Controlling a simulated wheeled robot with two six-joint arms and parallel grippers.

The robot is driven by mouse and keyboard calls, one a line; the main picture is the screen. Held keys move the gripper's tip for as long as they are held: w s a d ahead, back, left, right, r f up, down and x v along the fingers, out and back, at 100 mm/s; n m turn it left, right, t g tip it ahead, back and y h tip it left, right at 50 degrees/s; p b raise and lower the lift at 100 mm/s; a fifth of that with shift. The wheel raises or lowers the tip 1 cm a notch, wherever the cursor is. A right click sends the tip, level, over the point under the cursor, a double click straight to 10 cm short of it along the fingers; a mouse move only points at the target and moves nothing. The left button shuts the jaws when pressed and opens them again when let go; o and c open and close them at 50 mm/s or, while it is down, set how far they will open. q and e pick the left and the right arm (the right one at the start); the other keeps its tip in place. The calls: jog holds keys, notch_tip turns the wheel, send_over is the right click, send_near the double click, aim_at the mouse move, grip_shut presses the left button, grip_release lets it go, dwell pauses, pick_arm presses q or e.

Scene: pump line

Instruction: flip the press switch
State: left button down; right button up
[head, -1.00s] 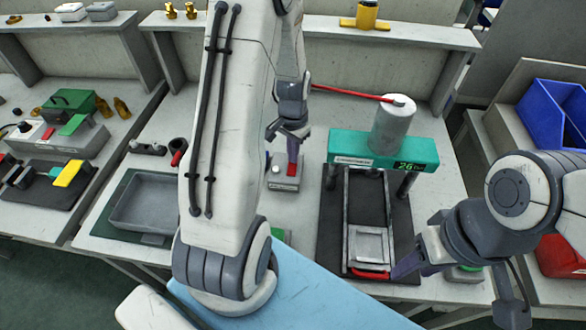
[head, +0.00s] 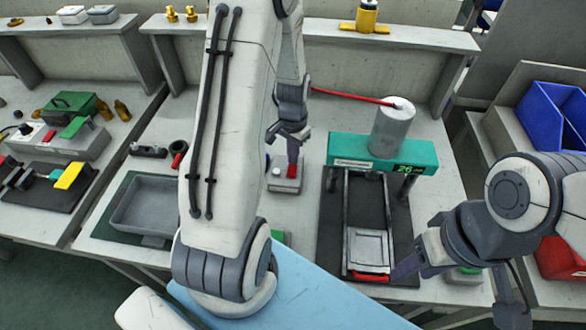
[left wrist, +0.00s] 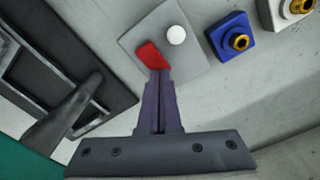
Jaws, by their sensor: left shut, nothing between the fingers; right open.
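The press switch is a small grey box (left wrist: 184,36) with a red rocker (left wrist: 152,55) and a round white lamp or button (left wrist: 176,35). In the head view the switch box (head: 284,184) stands on the bench left of the press. My left gripper (head: 293,166) points down over it, shut and empty. In the left wrist view its fingertips (left wrist: 158,72) are at the near end of the red rocker; I cannot tell whether they touch. The press (head: 350,150) has a teal head with a green display. My right gripper (head: 400,268) is open beside the press's front right.
A grey tray (head: 150,203) lies at left. In the left wrist view a blue block with a brass fitting (left wrist: 232,38) and a white one (left wrist: 292,8) stand near the switch. Blue bins (head: 555,115) stand at right. A red lever (head: 350,93) sticks out from the press cylinder.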

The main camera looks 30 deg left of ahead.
notch_tip(320, 180, up, 5)
jog(key=p, duration=0.4)
jog(key=shift+r+p, duration=0.15)
jog(key=shift+p, duration=0.2)
